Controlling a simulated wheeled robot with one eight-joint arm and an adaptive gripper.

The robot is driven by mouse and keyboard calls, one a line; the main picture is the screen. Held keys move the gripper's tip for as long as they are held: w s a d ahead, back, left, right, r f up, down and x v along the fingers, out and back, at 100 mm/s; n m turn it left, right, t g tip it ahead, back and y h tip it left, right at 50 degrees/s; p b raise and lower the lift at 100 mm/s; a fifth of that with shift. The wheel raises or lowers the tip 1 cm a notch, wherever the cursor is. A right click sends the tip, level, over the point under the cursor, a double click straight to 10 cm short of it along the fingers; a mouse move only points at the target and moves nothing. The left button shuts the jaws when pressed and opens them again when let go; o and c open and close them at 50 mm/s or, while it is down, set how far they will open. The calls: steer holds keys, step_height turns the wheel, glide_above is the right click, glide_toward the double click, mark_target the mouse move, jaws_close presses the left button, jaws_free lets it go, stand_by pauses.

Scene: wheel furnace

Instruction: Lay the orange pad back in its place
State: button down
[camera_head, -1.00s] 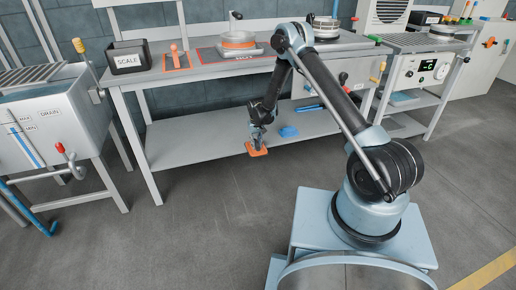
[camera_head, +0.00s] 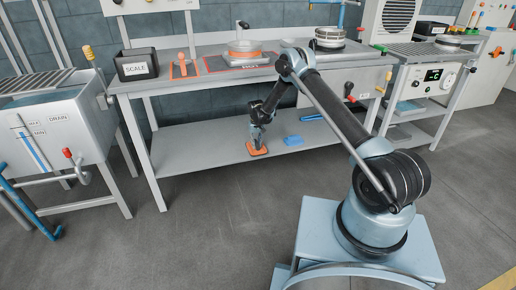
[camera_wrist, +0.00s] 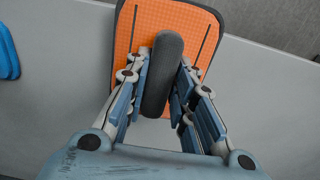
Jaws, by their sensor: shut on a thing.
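The orange pad (camera_head: 257,150) is a flat plate with a dark rim and a dark upright handle. It is at the lower shelf of the workbench, near the shelf's front edge, left of a blue block (camera_head: 293,141). My gripper (camera_head: 257,143) points down, shut on the pad's handle. In the wrist view the fingers flank the dark rounded handle (camera_wrist: 163,70), with the orange gridded face (camera_wrist: 145,25) beyond it. I cannot tell whether the pad touches the shelf or hangs just above it.
The lower shelf (camera_head: 190,155) is bare left of the pad. A blue rod-like item (camera_head: 312,117) lies further back. A drain tank (camera_head: 50,125) stands left.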

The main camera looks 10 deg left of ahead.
steer(key=shift+w+a+f, duration=0.15)
steer(key=shift+w+a, duration=0.3)
steer(key=shift+w, duration=0.3)
steer(key=shift+w+a+f, duration=0.1)
steer(key=shift+w+a, duration=0.35)
steer(key=shift+w, duration=0.3)
steer(key=shift+w+a+f, duration=0.15)
steer(key=shift+w+a, duration=0.3)
steer(key=shift+w, duration=0.3)
steer(key=shift+f, duration=0.55)
steer(key=c, duration=0.7)
jaws_free()
steer(key=shift+r, duration=3.05)
steer(key=shift+s+d, duration=1.4)
steer(key=shift+s, duration=0.9)
steer(key=shift+s+d, duration=1.35)
steer(key=shift+s, duration=0.9)
steer(key=shift+s+d, duration=1.4)
steer(key=shift+s, duration=0.9)
